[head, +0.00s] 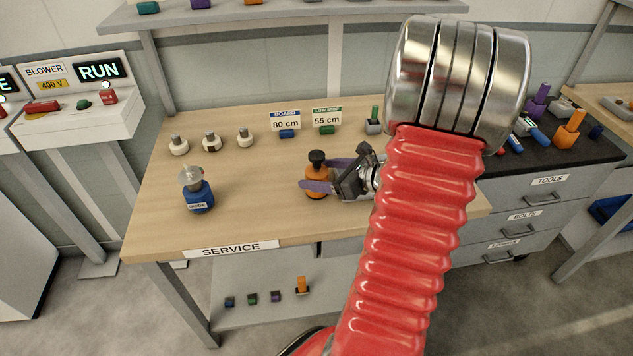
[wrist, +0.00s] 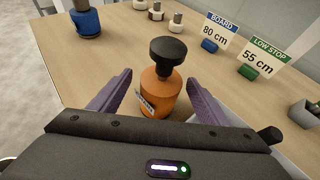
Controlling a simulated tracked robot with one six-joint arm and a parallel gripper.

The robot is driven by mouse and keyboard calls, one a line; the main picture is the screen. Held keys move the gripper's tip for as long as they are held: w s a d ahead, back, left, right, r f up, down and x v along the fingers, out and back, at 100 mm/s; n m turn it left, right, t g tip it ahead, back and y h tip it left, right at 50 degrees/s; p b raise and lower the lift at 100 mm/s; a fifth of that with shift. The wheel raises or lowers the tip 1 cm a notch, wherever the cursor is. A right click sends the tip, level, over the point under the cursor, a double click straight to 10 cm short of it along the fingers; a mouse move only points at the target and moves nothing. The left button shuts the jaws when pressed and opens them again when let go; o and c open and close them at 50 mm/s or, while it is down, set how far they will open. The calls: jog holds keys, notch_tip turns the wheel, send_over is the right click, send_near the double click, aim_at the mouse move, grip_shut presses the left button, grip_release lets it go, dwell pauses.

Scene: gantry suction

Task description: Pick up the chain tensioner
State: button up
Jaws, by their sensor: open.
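An orange cylindrical piece with a black round knob (head: 317,187) stands upright on the wooden service bench; it also shows in the wrist view (wrist: 160,92). Its side label is turned and unreadable, so I cannot confirm that it is the chain tensioner. My gripper (head: 325,174) is open, with its purple fingers on either side of this piece. In the wrist view, gaps show between the piece and both fingers of my gripper (wrist: 157,80). The lower part of the piece is partly hidden by my gripper body.
A blue labelled piece with a pale top (head: 197,193) stands to the left. Several small white-and-metal pieces (head: 211,141) stand behind it. A BOARD 80 cm sign (head: 285,121) and a LOW STOP 55 cm sign (head: 327,117) stand at the back. The bench's front left is clear.

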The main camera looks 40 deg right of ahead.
jog(key=shift+w+f, duration=0.15)
jog(key=shift+w, duration=0.1)
jog(key=shift+f+x, duration=0.15)
jog(key=shift+x, duration=1.15)
jog(key=shift+f+x, duration=0.15)
jog(key=shift+x, duration=1.15)
jog(key=shift+s+d, duration=0.1)
jog(key=shift+s, duration=0.05)
jog(key=shift+r, duration=0.1)
jog(key=c, duration=1.5)
